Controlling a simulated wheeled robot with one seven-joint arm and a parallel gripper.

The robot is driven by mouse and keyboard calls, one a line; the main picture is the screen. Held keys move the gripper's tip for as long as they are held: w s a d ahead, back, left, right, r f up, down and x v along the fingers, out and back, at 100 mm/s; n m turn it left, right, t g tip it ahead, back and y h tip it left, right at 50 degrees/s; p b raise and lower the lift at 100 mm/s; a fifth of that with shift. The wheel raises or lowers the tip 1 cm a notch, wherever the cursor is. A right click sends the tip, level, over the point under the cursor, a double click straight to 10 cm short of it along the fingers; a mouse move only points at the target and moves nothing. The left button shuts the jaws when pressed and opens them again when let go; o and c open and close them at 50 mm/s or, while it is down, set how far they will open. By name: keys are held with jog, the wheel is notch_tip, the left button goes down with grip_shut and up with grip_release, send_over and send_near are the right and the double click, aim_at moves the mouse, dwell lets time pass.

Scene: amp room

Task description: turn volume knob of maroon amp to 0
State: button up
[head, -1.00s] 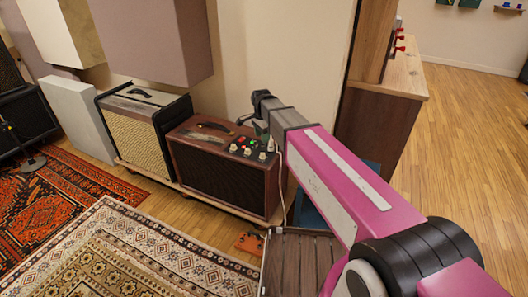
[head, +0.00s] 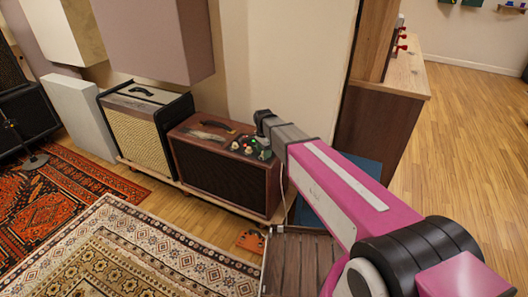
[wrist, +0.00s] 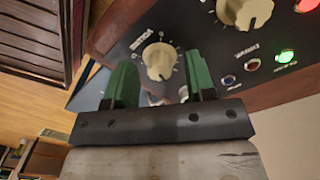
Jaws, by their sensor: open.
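The maroon amp (head: 222,170) stands on a low wooden platform, with a control panel (head: 246,146) on top at its right end. In the wrist view, a cream knob (wrist: 159,62) with a white dial scale sits on the dark panel. A label is beside it, too unclear to read surely. My gripper (wrist: 161,80) is open, its green fingers on either side of this knob. I cannot tell whether they touch it. A second cream knob (wrist: 245,12) is at the top right, cut by the frame. In the head view, my wrist hides part of the panel.
Red and green lights (wrist: 285,57) and small sockets are right of the knob in the wrist view. A cream-fronted amp (head: 146,128) stands left of the maroon one. A wooden cabinet (head: 375,135) is to the right. A slatted dark box (head: 298,262) lies in front.

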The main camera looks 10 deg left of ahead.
jog(key=c, duration=0.9)
jog(key=shift+n, duration=0.3)
